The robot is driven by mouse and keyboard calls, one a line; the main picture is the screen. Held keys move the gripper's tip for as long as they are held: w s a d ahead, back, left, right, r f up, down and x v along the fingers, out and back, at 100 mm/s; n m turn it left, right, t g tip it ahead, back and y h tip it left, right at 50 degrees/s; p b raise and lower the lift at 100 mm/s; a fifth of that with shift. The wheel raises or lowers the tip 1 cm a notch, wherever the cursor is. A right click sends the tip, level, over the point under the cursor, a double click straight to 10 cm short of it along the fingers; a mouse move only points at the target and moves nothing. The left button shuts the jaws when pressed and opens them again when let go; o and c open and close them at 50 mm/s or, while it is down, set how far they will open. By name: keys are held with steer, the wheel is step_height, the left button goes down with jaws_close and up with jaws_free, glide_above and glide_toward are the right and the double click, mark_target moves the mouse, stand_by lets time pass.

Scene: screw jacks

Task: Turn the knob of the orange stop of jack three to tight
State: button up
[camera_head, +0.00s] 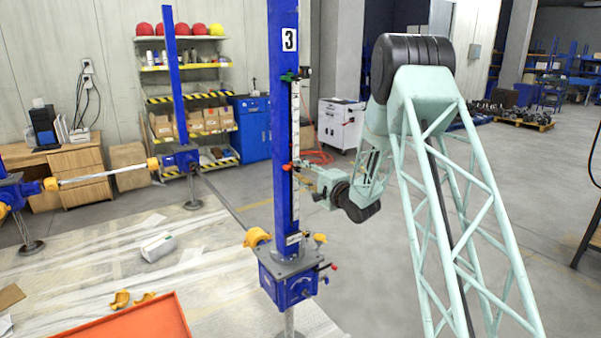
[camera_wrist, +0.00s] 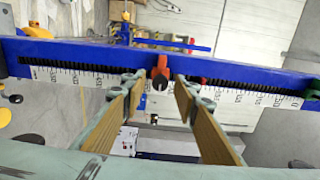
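Jack three (camera_head: 283,120) is a tall blue column with a "3" label and a white scale; in the wrist view its blue column (camera_wrist: 225,68) runs across the picture. The orange stop (camera_wrist: 161,64) sits on the scale, with its dark round knob (camera_wrist: 158,80) facing the camera; in the head view the stop (camera_head: 287,166) is small, about mid-column. My gripper (camera_wrist: 160,85) is open, its tan-padded fingers on either side of the knob with gaps showing. In the head view my gripper (camera_head: 302,165) is close to the column's right side. The knob's setting cannot be read.
A green stop (camera_head: 289,76) sits higher on the column; a red-tipped lever (camera_head: 331,267) sticks out of the blue base box (camera_head: 287,280). An orange tray (camera_head: 135,322) lies at the lower left. Another blue jack (camera_head: 180,158) stands behind. The floor to the right is open.

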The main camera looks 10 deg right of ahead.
steer(key=shift+s, duration=0.1)
steer(key=v, duration=1.2)
stand_by(0.7)
steer(key=shift+r, duration=0.2)
steer(key=s+r+n+g+h+b, duration=0.2)
steer(key=s+r+n+g+h, duration=0.25)
steer(key=s+r, duration=0.5)
steer(key=s+r+n+g+h, duration=0.2)
steer(key=s+r+n+h, duration=0.1)
steer(key=s, duration=1.4)
steer(key=s+a+f+n+g, duration=0.1)
steer(key=s+a+n+g, duration=0.1)
steer(key=s, duration=1.2)
steer(key=s+a+f+n+g+y+b, duration=0.1)
steer(key=s+a, duration=0.3)
steer(key=s, duration=1)
steer(key=s+a+f+n+g+b, duration=0.1)
steer(key=s+a+f+n+g, duration=0.1)
steer(key=s, duration=1.1)
steer(key=shift+s+a+n+g, duration=0.4)
steer(key=shift+a+n+g, duration=0.35)
steer(key=shift+a, duration=0.05)
